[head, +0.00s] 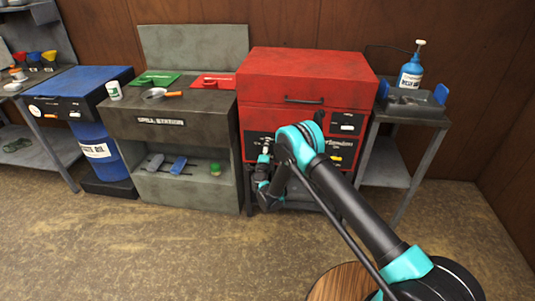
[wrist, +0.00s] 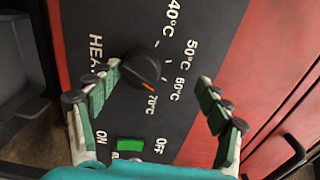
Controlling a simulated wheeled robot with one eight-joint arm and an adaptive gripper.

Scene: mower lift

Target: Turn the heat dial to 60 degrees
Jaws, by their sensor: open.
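The heat dial (wrist: 140,68) is a round black knob on a dark panel in the wrist view. Its orange mark points toward the 70°C label, past 60°C. The printed scale (wrist: 183,82) shows 40, 50, 60 and 70°C. My gripper (wrist: 157,80) is open in front of the panel. Its left fingertip is right beside the dial's left edge; I cannot tell whether it touches. The right finger is well apart from the dial, to the right of the scale. In the head view my gripper (head: 265,154) is at the red machine's front, and the dial cannot be made out.
A green switch (wrist: 130,144) marked ON and OFF sits below the dial. The red machine (head: 300,75) has a black handle. The grey spill station (head: 180,120) stands to its left, and a side table (head: 385,165) with a blue bottle (head: 411,74) to its right. The floor in front is clear.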

